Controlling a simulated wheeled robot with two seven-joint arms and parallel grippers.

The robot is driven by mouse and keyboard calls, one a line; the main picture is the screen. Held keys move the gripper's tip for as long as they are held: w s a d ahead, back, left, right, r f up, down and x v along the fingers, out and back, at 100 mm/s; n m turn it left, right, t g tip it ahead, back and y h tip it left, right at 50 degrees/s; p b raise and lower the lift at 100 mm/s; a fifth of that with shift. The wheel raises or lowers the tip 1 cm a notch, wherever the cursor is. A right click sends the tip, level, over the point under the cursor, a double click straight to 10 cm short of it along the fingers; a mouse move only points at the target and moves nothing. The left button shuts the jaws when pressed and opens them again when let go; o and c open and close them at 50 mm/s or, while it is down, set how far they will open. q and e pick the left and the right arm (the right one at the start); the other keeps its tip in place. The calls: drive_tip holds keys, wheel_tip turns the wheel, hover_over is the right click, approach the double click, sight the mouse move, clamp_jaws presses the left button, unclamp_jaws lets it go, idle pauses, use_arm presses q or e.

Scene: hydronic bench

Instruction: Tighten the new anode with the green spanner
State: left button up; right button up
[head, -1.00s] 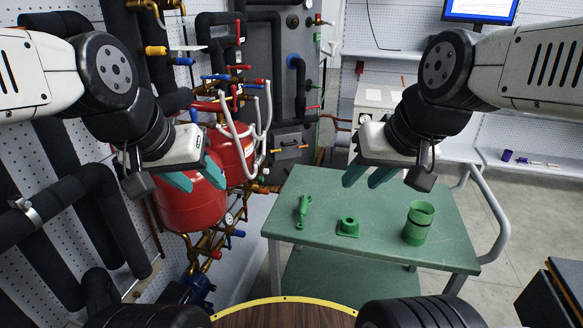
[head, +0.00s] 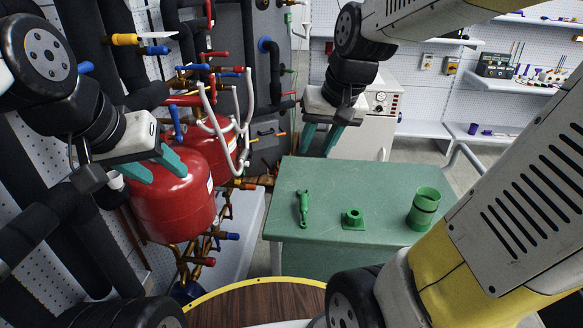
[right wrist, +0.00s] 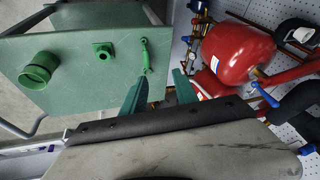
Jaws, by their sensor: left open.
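The green spanner (head: 303,208) lies on the green table (head: 330,180), near its left side. It also shows in the right wrist view (right wrist: 145,56). My right gripper (head: 319,140) is open and empty, above and beyond the table's back left edge. Its teal fingers show apart in the right wrist view (right wrist: 160,94), with the spanner lying beyond them. My left gripper (head: 153,166) is open and empty, in front of the red tank (head: 178,205). I cannot make out the new anode in either view.
A green flanged piece (head: 352,219) and a green cup (head: 424,208) stand on the table right of the spanner. Valves and pipes crowd the left, around the tank and a dark grey cabinet (head: 262,90). A white unit (head: 378,110) stands behind the table.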

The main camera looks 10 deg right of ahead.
drive_tip(key=w+f+m+g, duration=0.1)
drive_tip(key=w+f+g, duration=0.1)
drive_tip(key=w+f, duration=0.65)
drive_tip(key=g+h, duration=0.2)
hover_over(304, 200)
drive_tip(key=shift+m, duration=0.4)
wheel_tip(304, 200, down, 12)
drive_tip(key=shift+f, duration=0.5)
wheel_tip(304, 200, down, 8)
drive_tip(key=shift+r, duration=0.2)
clamp_jaws()
drive_tip(key=shift+r, duration=2.5)
